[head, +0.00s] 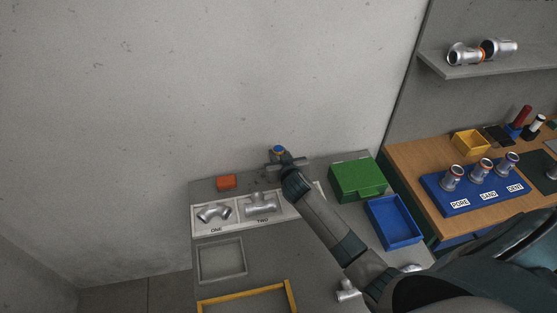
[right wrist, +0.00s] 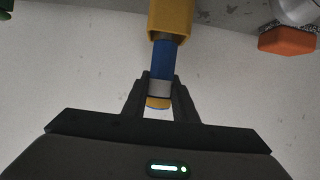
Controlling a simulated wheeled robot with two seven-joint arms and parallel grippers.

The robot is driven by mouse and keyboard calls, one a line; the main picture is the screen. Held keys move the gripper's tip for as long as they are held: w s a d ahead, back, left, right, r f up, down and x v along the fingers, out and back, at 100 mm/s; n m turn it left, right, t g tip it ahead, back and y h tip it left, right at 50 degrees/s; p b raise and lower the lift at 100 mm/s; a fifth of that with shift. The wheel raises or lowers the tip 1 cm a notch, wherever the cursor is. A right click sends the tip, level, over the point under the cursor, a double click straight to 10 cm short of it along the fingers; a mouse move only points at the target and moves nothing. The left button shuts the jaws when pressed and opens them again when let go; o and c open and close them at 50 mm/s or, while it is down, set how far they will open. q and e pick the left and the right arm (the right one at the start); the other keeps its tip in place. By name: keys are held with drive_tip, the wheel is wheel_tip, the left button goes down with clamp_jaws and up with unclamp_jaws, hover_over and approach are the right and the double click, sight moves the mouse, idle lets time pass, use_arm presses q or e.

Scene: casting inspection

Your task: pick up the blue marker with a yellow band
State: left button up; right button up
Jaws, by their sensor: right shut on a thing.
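A blue marker with a yellow band (right wrist: 161,60) is between the fingers of my right gripper (right wrist: 160,90) in the right wrist view. It shows a blue body, a pale grey section and a yellow part at its near end. A wider yellow piece (right wrist: 171,18) covers its far end; I cannot tell whether it is part of the marker or a holder. In the head view my right gripper (head: 280,161) is at the far edge of the grey table, and the marker's small blue and yellow top (head: 278,150) shows just above it. My left gripper is not in view.
An orange block (head: 226,182) and a white tray (head: 232,231) with metal pipe fittings are left of the gripper. A green box (head: 357,179) and a blue tray (head: 394,221) are to its right. A wall stands behind the table.

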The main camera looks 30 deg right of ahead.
wheel_tip(320, 180, up, 7)
drive_tip(key=shift+r+b, duration=0.15)
drive_tip(key=shift+b, duration=0.55)
drive_tip(key=shift+o, duration=0.4)
clamp_jaws()
drive_tip(key=shift+w+a+r, duration=0.1)
drive_tip(key=shift+a+r, duration=0.05)
drive_tip(key=shift+r, duration=0.05)
drive_tip(key=s+a+r+n+y+b, duration=0.1)
drive_tip(key=a+r+b, duration=0.55)
drive_tip(key=r, duration=0.65)
drive_tip(key=s+a+r+n+y+b, duration=0.1)
drive_tip(key=s+a+r+n+y, duration=0.1)
drive_tip(key=s+a+r, duration=0.5)
drive_tip(key=shift+s+a+r+t, duration=0.3)
drive_tip(key=shift+s+a, duration=0.1)
drive_tip(key=shift+a, duration=0.1)
drive_tip(key=shift+d+f, duration=0.1)
drive_tip(key=shift+d, duration=0.05)
